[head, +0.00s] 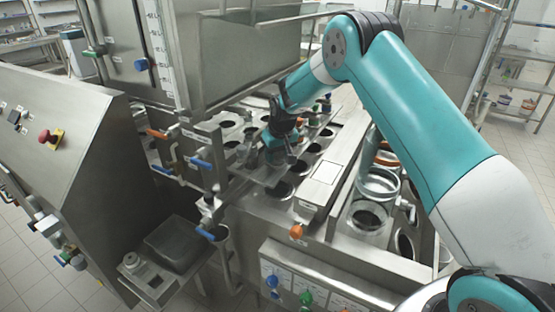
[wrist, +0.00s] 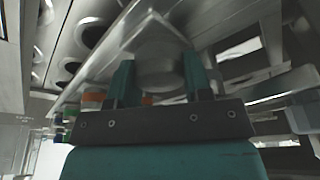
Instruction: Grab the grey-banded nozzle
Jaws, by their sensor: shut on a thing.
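My gripper (wrist: 156,80) has its two teal fingers on either side of a grey, round nozzle (wrist: 160,62) and is shut on it. The nozzle hangs blurred and close to the camera in the wrist view, so its band is hard to make out. In the head view my gripper (head: 277,143) is over the steel hole plate, and its body and the arm hide most of the nozzle. Other nozzles with orange (wrist: 92,99) and green (wrist: 71,113) bands are just beyond the left finger in the wrist view.
The steel machine top has rows of round dark holes (head: 279,191). A glass-fronted steel cabinet (head: 240,50) stands close behind my gripper. Pipes with orange (head: 157,134) and blue (head: 201,163) handles are to the left. Glass jars (head: 378,183) stand to the right, under my arm.

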